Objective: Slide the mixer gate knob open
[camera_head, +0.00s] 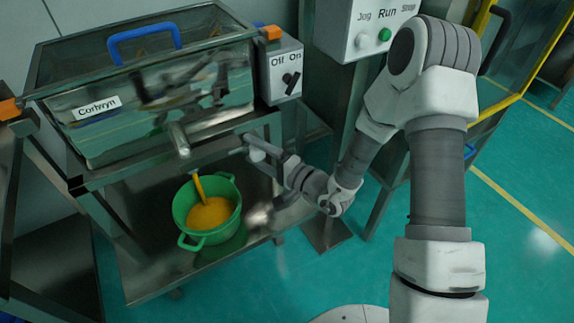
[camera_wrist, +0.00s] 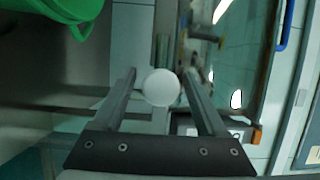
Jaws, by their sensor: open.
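The mixer (camera_head: 150,85) is a shiny metal box with a blue handle on its lid, at the upper left in the head view. A round white knob (camera_wrist: 161,87) shows between my fingers in the wrist view. My gripper (camera_wrist: 159,73) is open, one finger on each side of the knob; I cannot tell whether either finger touches it. In the head view my gripper (camera_head: 250,147) is just right of the mixer's spout (camera_head: 178,140), and the knob cannot be made out there. An orange stream (camera_head: 198,186) runs from below the spout into a green bucket (camera_head: 183,207).
The bucket holds orange material and stands on a metal shelf (camera_head: 155,280) below the mixer. An Off/On switch box (camera_head: 283,75) is on the mixer's right end. A control box with Jog, Run and Stop (camera_head: 362,40) stands behind my arm. Green floor is open at right.

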